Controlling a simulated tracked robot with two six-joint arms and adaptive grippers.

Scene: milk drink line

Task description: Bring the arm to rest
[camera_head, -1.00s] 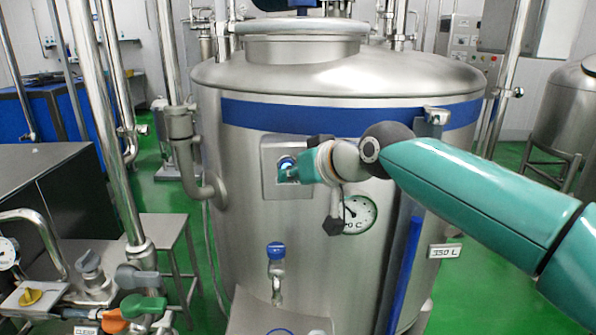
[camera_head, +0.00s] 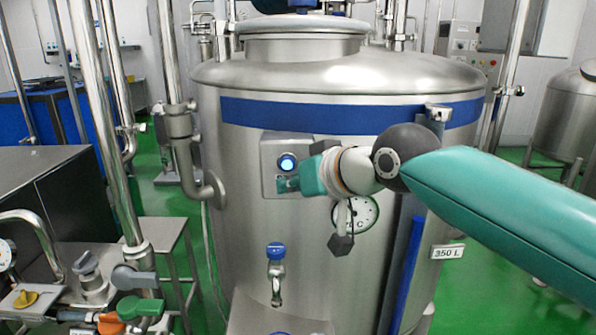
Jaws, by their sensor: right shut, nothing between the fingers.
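My right arm (camera_head: 500,210) comes in from the right, a teal link with a dark round joint. My right gripper (camera_head: 286,185) is shut and empty. Its tip is in front of the lower part of a grey control plate on the steel tank, below a lit blue round button (camera_head: 287,163). I cannot tell whether the tip touches the plate (camera_head: 268,150). My left gripper is not in view.
The big steel tank (camera_head: 250,220) fills the middle, with a dial gauge (camera_head: 365,215) partly behind my wrist and a blue-handled tap (camera_head: 275,250) below. Pipes and coloured valve handles (camera_head: 140,306) stand at the lower left. Green floor lies open at right.

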